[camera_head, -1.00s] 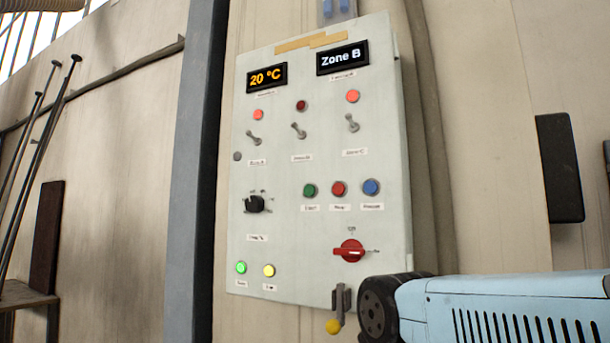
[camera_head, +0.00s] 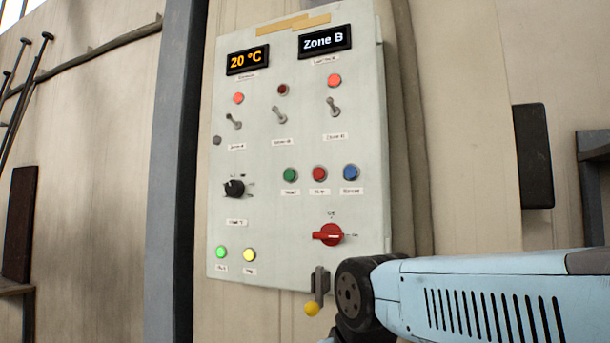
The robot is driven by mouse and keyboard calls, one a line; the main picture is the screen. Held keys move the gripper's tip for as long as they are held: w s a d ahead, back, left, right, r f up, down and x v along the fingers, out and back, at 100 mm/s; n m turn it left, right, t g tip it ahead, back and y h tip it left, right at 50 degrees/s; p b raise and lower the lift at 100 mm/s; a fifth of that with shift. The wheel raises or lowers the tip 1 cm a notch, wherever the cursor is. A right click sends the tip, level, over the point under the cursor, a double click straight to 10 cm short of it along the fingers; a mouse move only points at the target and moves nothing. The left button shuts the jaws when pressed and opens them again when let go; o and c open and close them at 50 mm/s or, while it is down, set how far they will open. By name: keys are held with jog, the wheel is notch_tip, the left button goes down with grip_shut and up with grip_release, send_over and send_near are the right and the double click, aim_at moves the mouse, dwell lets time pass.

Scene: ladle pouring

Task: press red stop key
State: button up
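A light grey control panel (camera_head: 255,205) hangs on the wall left of the middle. The red key (camera_head: 319,174) sits in a row of three round buttons, between a green key (camera_head: 289,175) and a blue key (camera_head: 351,173). The small label under the red key is too blurred to read for certain. My blue arm reaches in from the lower right, and its dark round joint is below the panel's lower right corner. My gripper is not in view, so its state and distance from the red key do not show.
A red rotary switch (camera_head: 328,235) sits below the key row, and a black knob (camera_head: 234,188) is to its left. Several toggle switches stick out above.

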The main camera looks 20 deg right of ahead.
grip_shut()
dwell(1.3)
